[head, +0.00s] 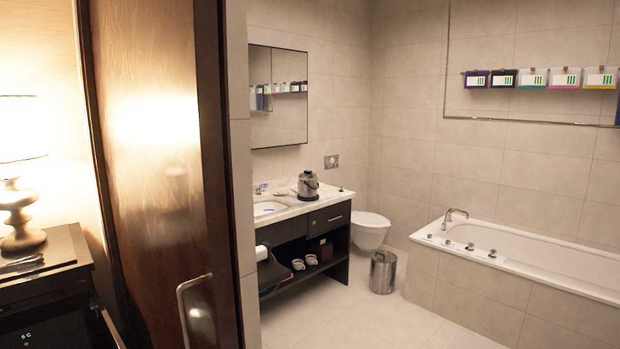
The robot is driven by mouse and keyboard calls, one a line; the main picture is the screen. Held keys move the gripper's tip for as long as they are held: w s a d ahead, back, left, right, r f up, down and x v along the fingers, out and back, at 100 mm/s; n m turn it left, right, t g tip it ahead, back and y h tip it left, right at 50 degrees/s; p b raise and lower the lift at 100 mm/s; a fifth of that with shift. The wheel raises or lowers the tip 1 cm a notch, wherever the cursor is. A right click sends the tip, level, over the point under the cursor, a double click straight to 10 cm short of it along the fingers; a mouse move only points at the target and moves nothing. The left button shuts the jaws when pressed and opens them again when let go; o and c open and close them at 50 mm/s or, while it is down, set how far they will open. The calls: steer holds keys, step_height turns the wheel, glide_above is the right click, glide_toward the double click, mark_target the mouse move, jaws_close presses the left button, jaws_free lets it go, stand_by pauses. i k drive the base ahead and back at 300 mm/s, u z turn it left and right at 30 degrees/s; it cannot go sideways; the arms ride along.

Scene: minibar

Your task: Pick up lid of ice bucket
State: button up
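The ice bucket (308,189) looks like a dark, shiny cylinder with a lighter band. It stands upright on the pale vanity counter (290,208), right of the sink, in the bathroom beyond the doorway. Its lid (308,175) appears to be on top, with a small knob; details are too small to tell. My gripper is not in view.
A wooden door (160,170) with a handle (197,312) stands close at left, beside a dark cabinet (50,262) with a lamp (20,170). A bin (383,272), toilet (370,229) and bathtub (520,258) stand beyond. Tiled floor (345,322) is clear in front of the vanity.

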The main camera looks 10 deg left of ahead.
mark_target(307, 173)
steer(key=z, duration=0.2)
steer(key=i, duration=2.45)
steer(key=u, duration=0.2)
steer(key=i, duration=1.8)
steer(key=u, duration=1.5)
steer(key=i, duration=1.3)
steer(key=u, duration=1)
steer(key=i, duration=0.2)
